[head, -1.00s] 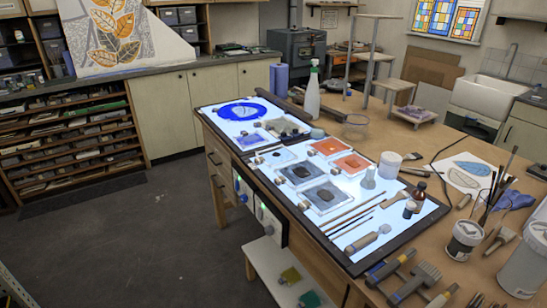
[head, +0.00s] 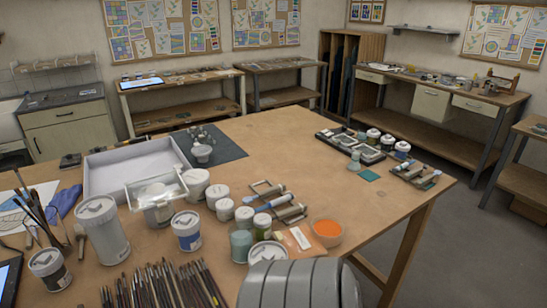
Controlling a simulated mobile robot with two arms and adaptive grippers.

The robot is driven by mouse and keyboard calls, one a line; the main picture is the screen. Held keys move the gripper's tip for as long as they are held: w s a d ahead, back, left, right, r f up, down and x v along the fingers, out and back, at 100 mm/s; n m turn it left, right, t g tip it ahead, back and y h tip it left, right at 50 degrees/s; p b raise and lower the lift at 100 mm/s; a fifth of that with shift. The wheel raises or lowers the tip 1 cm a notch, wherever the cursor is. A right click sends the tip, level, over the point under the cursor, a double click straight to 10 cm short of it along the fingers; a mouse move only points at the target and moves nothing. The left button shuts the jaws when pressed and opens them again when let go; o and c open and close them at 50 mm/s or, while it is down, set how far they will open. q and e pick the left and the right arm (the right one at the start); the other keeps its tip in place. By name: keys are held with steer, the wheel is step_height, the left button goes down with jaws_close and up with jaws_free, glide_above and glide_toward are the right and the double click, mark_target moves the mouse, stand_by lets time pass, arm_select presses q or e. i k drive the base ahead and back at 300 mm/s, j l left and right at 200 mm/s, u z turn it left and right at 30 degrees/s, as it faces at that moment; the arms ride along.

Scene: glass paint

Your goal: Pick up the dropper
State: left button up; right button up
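I cannot make out a dropper for sure in the head view; the tools on the table are small. Neither of my grippers is in view. A white-lidded greenish jar (head: 242,245) and another lidded jar (head: 262,226) stand near the table's front middle. Slim tools with blue and grey parts (head: 277,202) lie just behind them, and I cannot tell exactly what they are.
A dark tray with jars (head: 350,145) sits at the right. The table's middle back is clear.

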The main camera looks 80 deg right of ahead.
mark_target(286, 197)
steer(key=z, duration=1.75)
steer(key=l+u, duration=0.35)
steer(key=k+l+u, duration=0.15)
steer(key=u, duration=0.2)
steer(key=k+l+u, duration=0.15)
steer(key=l+u, duration=0.2)
